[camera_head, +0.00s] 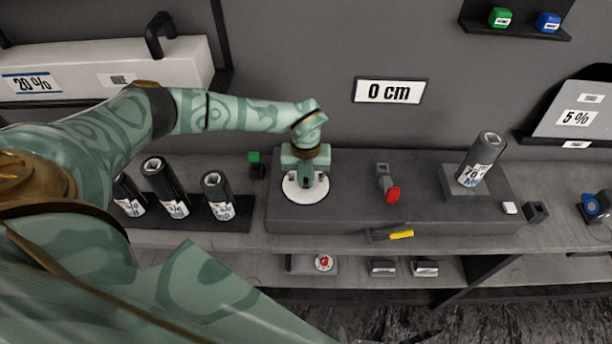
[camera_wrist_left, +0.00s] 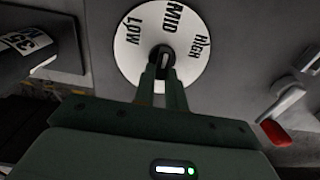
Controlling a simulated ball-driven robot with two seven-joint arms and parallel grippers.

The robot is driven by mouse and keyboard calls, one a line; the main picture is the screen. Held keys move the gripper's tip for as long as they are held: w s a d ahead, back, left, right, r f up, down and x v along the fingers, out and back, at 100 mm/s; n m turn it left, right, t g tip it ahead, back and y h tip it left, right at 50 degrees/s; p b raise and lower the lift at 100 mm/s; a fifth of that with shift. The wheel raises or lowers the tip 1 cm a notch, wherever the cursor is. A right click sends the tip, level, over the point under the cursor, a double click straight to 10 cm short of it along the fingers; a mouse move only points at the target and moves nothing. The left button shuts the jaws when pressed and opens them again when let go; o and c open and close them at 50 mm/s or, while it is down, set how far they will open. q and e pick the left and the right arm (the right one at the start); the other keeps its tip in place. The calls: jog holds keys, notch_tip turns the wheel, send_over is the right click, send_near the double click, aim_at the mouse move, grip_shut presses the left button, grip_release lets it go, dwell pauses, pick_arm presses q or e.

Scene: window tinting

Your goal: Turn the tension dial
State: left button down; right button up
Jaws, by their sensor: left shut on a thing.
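The tension dial is a white disc (camera_head: 304,194) on the left part of a dark grey machine block. In the left wrist view the dial (camera_wrist_left: 132,62) carries the words LOW, MID and HIGH, with a dark knob (camera_wrist_left: 163,56) at its centre. My left gripper (camera_head: 304,178) points down over the dial and is shut on the knob; in the wrist view its fingers (camera_wrist_left: 163,75) close around it. The gripper covers much of the dial in the head view. My right gripper is in neither view.
The machine block (camera_head: 350,170) also bears a red-tipped lever (camera_head: 390,190), a yellow-tipped handle (camera_head: 400,235) and an upright film roll (camera_head: 482,160). Several dark rolls (camera_head: 217,195) stand left of the dial.

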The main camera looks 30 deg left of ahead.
aim_at(306, 181)
pick_arm(q)
jog(key=c, duration=1.4)
grip_release()
jog(key=shift+c, duration=0.2)
notch_tip(306, 181, up, 16)
jog(key=p, duration=0.1)
jog(key=shift+r, duration=0.2)
